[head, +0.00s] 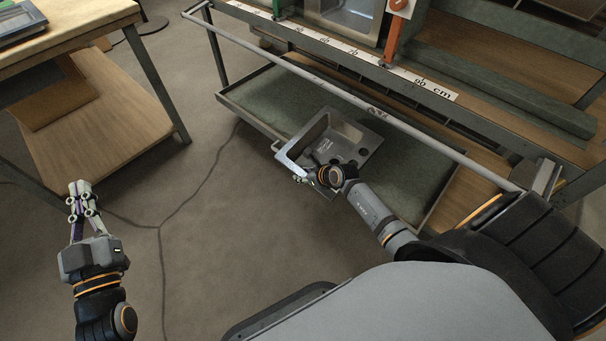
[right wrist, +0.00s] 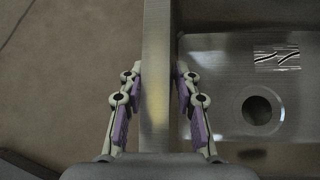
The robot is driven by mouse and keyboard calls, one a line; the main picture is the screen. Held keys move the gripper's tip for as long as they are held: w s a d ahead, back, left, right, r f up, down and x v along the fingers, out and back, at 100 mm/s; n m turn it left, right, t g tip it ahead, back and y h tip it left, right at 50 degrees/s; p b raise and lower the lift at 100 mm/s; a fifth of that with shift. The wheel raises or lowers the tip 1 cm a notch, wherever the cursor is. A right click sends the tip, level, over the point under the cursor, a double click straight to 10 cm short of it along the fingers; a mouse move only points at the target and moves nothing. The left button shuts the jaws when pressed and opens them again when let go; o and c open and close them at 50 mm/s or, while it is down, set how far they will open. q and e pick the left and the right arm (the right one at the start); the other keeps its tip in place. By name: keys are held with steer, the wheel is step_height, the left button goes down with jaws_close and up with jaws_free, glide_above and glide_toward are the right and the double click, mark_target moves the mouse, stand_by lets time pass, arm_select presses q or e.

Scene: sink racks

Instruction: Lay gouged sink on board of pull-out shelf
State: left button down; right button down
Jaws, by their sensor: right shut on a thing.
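The grey metal sink (head: 347,133) is over the green-topped board (head: 264,98) of the pull-out shelf, basin facing up. Whether it rests fully on the board I cannot tell. In the right wrist view, its basin (right wrist: 226,75) shows a round drain hole and a pale patch with dark gouge marks (right wrist: 277,57). My right gripper (head: 301,178) is shut on the sink's near left rim; the rim (right wrist: 157,75) runs between its fingers in the right wrist view. My left gripper (head: 79,186) is empty, fingers together, over the floor at left, away from the sink.
A grey rail (head: 300,72) crosses above the shelf board. Behind it is an upper rack with a centimetre scale (head: 352,56), another sink (head: 345,14) and a red upright (head: 391,38). A wooden table (head: 75,37) stands at upper left. The floor between is clear apart from a cable.

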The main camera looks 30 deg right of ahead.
steer(key=shift+s+f, duration=0.25)
steer(key=shift+f, duration=0.4)
steer(key=c, duration=1.2)
jaws_free()
steer(key=shift+o, duration=1)
steer(key=shift+w+f, duration=0.1)
steer(key=shift+o, duration=0.8)
steer(key=v, duration=1.1)
steer(key=shift+w+d, duration=0.15)
steer(key=shift+w, duration=0.05)
steer(key=shift+s+r, duration=0.4)
steer(key=shift+r, duration=0.2)
